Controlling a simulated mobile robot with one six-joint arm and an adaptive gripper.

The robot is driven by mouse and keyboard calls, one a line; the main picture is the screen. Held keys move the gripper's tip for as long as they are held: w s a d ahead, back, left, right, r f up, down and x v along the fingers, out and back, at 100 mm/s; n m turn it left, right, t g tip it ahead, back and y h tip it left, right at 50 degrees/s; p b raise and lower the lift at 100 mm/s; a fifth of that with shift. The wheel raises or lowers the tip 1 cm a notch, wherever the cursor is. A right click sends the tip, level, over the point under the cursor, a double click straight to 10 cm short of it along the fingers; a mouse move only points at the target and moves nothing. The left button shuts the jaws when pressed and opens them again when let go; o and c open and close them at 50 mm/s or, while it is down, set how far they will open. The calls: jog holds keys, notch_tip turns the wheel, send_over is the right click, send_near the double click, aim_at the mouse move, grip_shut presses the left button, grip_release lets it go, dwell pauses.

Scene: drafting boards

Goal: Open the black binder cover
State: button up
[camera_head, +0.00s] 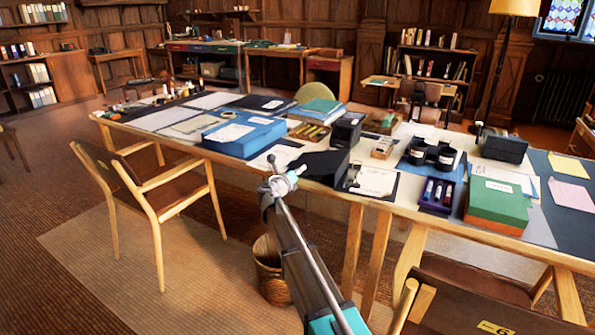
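A black, flat-sided cover or folder (320,166) stands at the front edge of the long wooden table, near the middle, and looks tilted up. White sheets on a dark backing (373,181) lie just to its right; I cannot tell if they belong to the same binder. Another black binder or folder with a white label (262,103) lies flat farther back on the left. My gripper (284,178) is at the table's front edge, beside the lower left of the tilted black cover. Its fingers are too small to read, and I cannot tell if it touches the cover.
A blue box file (244,135) lies left of my gripper. A dark box (347,130), a purple tray (437,196) and a green box (497,205) crowd the right. A wooden armchair (160,195) stands at the left front, and a wicker basket (268,272) is on the floor below.

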jog(key=s+d+f+m+g+y, duration=0.1)
jog(key=s+d+f+m+g, duration=0.45)
jog(key=s+d+m, duration=0.35)
jog(key=s+d+f+m+g, duration=0.4)
jog(key=s+d+f+m, duration=0.25)
jog(key=s+m, duration=0.5)
jog(key=s+f+m+g+y, duration=0.2)
jog(key=s+f+m+y, duration=0.1)
jog(key=s+m, duration=0.5)
jog(key=s+a+f+m+g+y, duration=0.1)
jog(key=s+f+m+g+y, duration=0.2)
jog(key=s+m, duration=0.6)
jog(key=s+y, duration=0.2)
jog(key=s, duration=0.3)
jog(key=shift+a, duration=0.3)
jog(key=shift+s+f+g, duration=0.1)
jog(key=shift+g, duration=0.15)
